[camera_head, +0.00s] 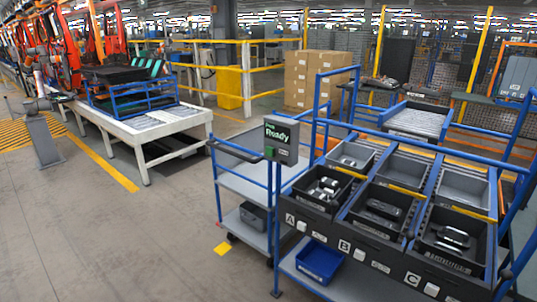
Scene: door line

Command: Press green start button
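A dark control box (281,140) is mounted on a blue post at the left corner of the blue rack. Its screen (277,132) shows the word "Ready" on a green ground. Neither of my grippers is in view, and nothing is seen touching the box.
The blue rack holds grey and black bins (381,207) with metal parts, labelled A, B and C. A blue bin (319,262) sits on the lower shelf. A grey shelf cart (241,180) stands beside the box. The floor (100,240) at front left is clear.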

